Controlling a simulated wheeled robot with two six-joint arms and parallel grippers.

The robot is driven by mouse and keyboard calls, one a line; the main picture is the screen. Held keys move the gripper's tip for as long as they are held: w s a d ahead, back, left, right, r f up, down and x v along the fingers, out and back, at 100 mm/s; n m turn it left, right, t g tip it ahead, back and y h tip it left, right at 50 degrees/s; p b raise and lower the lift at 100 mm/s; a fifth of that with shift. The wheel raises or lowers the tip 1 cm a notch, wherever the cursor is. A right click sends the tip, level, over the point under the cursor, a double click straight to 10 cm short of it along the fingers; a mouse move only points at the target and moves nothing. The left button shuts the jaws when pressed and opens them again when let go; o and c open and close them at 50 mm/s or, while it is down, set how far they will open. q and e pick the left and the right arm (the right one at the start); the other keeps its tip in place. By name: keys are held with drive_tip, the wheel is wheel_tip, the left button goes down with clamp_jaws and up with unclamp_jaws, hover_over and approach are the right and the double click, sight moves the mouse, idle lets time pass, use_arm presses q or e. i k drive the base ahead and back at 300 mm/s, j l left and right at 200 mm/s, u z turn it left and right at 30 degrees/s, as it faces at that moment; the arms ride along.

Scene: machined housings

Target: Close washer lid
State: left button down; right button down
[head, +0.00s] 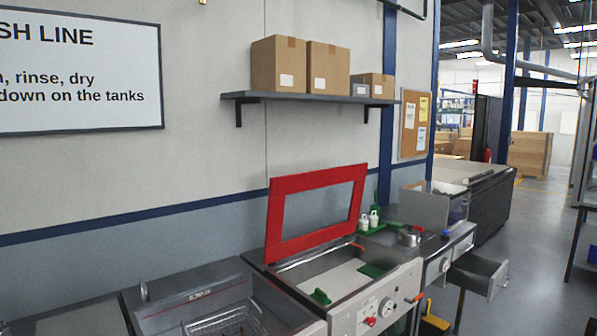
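The washer lid (315,240) is a red frame around a large window opening. It stands raised and nearly upright along the back edge of a steel washer tank (344,305) right of centre. The tank is uncovered, and its pale inside shows with a green item (320,296) near its front left and a flat green piece (372,270) at the right. The washer's front has a round dial (388,307) and a red knob (369,321). Neither of my grippers is in view.
A second open tank holding a wire basket (226,324) stands at the lower left. Right of the washer, a counter has a kettle-like pot (410,236), white bottles (373,217) and an open drawer (480,275) jutting forward. A shelf (310,98) with boxes hangs above the lid.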

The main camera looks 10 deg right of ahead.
sight(280, 187)
drive_tip(key=i+l, duration=0.2)
drive_tip(key=l, duration=0.15)
drive_tip(key=i+l, duration=0.15)
drive_tip(key=l, duration=0.2)
drive_tip(key=i+l+u, duration=0.1)
drive_tip(key=i+l, duration=0.25)
drive_tip(key=l, duration=0.35)
drive_tip(key=i+l, duration=0.2)
drive_tip(key=l, duration=0.15)
drive_tip(key=i+l+u, duration=0.1)
drive_tip(key=l, duration=0.25)
drive_tip(key=i, duration=0.05)
